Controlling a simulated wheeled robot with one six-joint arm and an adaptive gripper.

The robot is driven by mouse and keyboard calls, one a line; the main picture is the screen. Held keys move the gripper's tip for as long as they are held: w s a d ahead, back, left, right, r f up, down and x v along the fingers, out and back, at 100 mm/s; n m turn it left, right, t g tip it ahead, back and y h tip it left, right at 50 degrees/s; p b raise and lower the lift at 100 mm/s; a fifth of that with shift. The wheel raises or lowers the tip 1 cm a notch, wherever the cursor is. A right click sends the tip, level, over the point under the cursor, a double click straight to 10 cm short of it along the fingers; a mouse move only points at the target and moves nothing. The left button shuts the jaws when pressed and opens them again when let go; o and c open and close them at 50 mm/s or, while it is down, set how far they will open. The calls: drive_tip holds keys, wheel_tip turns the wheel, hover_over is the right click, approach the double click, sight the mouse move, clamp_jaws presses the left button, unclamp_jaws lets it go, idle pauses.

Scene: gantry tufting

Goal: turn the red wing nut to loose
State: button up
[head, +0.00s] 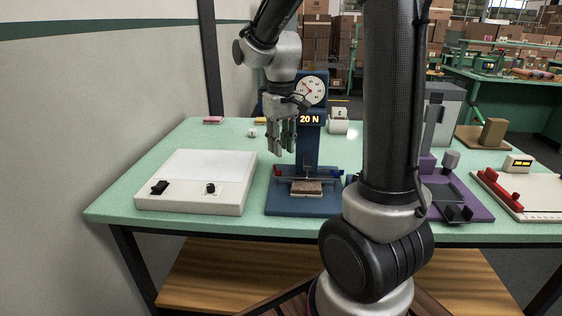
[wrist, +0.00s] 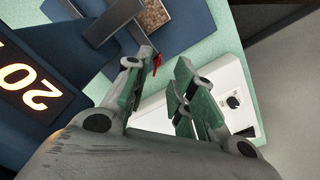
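The red wing nut (head: 278,171) sits at the left end of the clamp bar on the dark blue tester (head: 309,208). In the wrist view a small part of the red wing nut (wrist: 157,62) shows just past one fingertip. My gripper (head: 284,151) hangs fingers-down above and slightly behind the wing nut in the head view. In the wrist view my gripper (wrist: 163,72) has its two fingers apart with nothing between them. A brown textured sample (head: 307,188) lies under the clamp bar.
A white box with a black switch and knob (head: 210,181) stands left of the tester. The tester's column carries a dial (head: 312,91) and a lit "20 N" display (head: 309,119). A purple fixture (head: 460,200) stands to the right. The green table (head: 160,221) is clear at its front left.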

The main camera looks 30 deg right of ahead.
wheel_tip(320, 180, up, 4)
drive_tip(key=shift+c, duration=0.4)
